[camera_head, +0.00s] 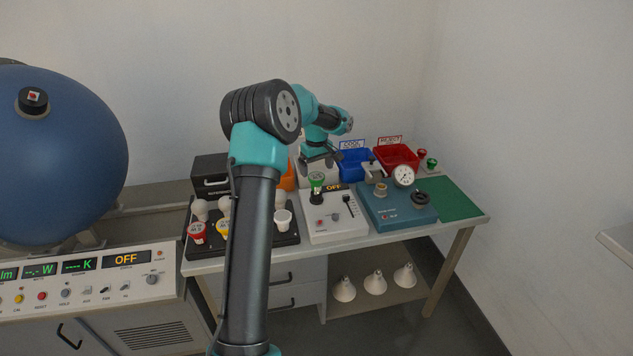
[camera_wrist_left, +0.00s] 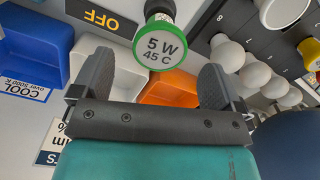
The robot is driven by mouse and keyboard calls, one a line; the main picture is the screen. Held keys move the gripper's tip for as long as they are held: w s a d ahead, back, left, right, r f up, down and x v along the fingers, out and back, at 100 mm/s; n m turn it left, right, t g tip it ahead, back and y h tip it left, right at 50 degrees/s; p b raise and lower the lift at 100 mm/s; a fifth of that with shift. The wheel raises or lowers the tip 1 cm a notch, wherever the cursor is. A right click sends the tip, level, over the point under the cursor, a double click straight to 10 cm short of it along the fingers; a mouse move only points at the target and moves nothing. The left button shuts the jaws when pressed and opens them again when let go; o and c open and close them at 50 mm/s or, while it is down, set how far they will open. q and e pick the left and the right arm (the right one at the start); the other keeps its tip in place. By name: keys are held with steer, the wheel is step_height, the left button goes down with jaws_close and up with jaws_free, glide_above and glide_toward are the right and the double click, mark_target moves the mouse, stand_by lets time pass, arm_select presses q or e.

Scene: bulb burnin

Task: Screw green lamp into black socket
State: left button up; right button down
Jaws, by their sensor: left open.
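The green lamp (camera_head: 316,178) stands upright at the black socket (camera_head: 316,197) on the white test box (camera_head: 335,225); I cannot tell how deep its thread sits. In the left wrist view the lamp's green-rimmed face (camera_wrist_left: 160,45), marked 5 W 45 C, faces the camera, with the black socket (camera_wrist_left: 158,8) behind it. My left gripper (camera_head: 320,157) is above the lamp. In the wrist view its fingers (camera_wrist_left: 155,80) are open and apart, with the lamp just beyond the gap between them and nothing held. My right gripper is not in view.
An OFF display (camera_head: 333,187) is on the test box. A black rack (camera_head: 262,240) with several bulbs is left of it. A teal gauge box (camera_head: 400,215) is on the right. Blue (camera_head: 355,165), red (camera_head: 397,158) and orange (camera_head: 287,178) bins stand behind.

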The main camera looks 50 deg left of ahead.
mark_target(316, 176)
arm_select(q)
steer(key=shift+f, duration=3.05)
steer(key=shift+c, duration=0.2)
steer(key=c, duration=1)
steer(key=shift+o, duration=0.2)
steer(key=m, duration=0.6)
steer(key=shift+m, duration=0.4)
steer(key=m, duration=1.6)
steer(key=o, duration=0.8)
